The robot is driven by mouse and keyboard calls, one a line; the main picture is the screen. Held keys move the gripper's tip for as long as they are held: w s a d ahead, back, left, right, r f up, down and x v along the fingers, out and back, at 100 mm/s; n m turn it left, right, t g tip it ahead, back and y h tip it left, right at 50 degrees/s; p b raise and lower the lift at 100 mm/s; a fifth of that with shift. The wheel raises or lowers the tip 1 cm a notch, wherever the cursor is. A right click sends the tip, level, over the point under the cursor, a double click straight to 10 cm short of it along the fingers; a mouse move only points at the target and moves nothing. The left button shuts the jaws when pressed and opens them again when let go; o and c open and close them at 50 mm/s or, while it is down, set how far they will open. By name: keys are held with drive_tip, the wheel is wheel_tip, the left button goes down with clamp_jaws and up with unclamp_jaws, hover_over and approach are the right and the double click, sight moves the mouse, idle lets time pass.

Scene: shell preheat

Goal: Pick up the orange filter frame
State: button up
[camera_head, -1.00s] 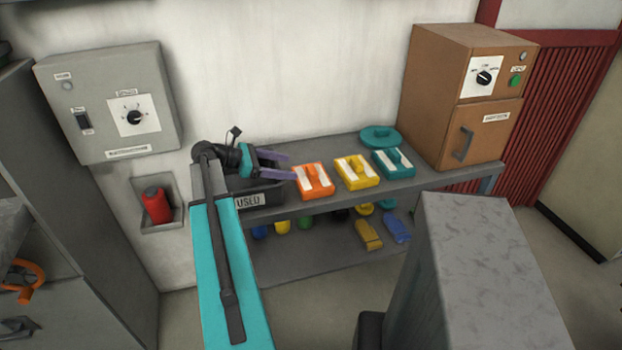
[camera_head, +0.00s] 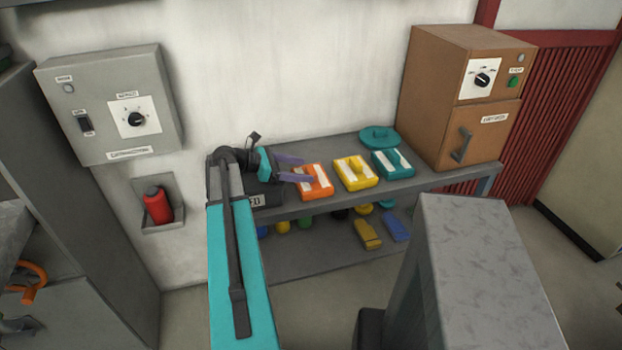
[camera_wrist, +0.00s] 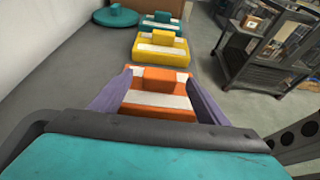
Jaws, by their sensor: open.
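The orange filter frame (camera_head: 315,184), with white strips and a raised orange grip block, lies on the grey shelf top (camera_head: 240,203). My gripper (camera_head: 307,169) is open, its two purple fingers reaching over the frame's left part from the left. In the wrist view the orange frame (camera_wrist: 157,92) shows between the open fingers (camera_wrist: 155,92), one finger along each side of it. The near part of the frame is hidden behind my gripper's body. I cannot tell whether the fingers touch it.
A yellow filter frame (camera_head: 354,174), a teal one (camera_head: 392,164) and a round teal lid (camera_head: 379,137) stand to the right. A brown oven cabinet (camera_head: 450,90) stands at the shelf's right end. A dark labelled bin (camera_head: 266,198) is under my wrist.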

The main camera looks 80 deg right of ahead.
drive_tip(key=shift+x, duration=0.85)
clamp_jaws()
